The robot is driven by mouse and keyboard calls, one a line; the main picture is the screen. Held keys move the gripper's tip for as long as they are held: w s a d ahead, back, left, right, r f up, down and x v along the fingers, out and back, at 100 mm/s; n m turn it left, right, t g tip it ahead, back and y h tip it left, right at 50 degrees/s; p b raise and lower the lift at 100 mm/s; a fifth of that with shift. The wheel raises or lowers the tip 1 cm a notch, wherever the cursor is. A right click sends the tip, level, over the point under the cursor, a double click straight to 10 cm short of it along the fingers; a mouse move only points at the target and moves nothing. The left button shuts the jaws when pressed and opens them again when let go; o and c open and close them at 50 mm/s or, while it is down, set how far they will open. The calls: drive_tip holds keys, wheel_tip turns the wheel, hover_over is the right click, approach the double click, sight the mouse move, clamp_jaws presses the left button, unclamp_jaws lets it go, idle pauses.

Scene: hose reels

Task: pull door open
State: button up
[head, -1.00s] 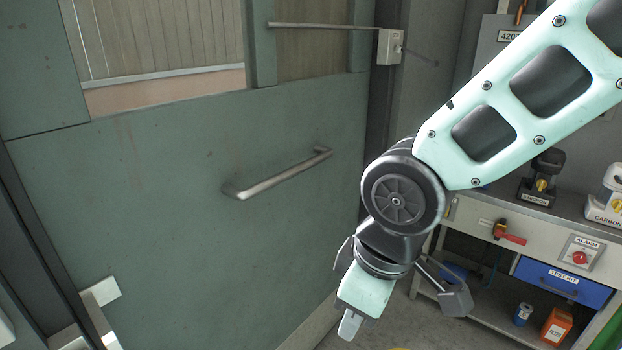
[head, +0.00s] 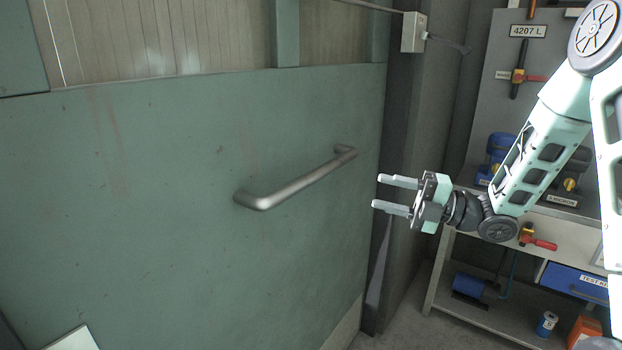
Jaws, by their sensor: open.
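The green door (head: 190,240) fills the left and middle of the head view and looks closed. Its metal bar handle (head: 297,184) runs at a slant across the panel, its far end near the door's right edge. My gripper (head: 393,194) is to the right of the handle, apart from it. Its two fingers point left toward the door, spread open with nothing between them. The handle is in full view.
A grey box (head: 414,32) with a rod is fixed at the top by the door frame. A workbench (head: 550,235) stands at the right, with a blue drawer (head: 577,284), a blue can (head: 546,323) and an orange container (head: 585,333) around it. Free space lies before the door.

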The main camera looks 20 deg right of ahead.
sight(325, 175)
drive_tip(key=shift+n+y, duration=0.4)
drive_tip(key=shift+y, duration=0.1)
drive_tip(key=p+x, duration=0.1)
drive_tip(key=x, duration=0.4)
drive_tip(key=p+x, duration=0.1)
drive_tip(key=x, duration=0.5)
drive_tip(key=p+x, duration=0.1)
drive_tip(key=x, duration=0.4)
drive_tip(key=shift+s+a+r, duration=0.15)
drive_tip(key=shift+a+r, duration=0.05)
drive_tip(key=shift+a, duration=0.05)
clamp_jaws()
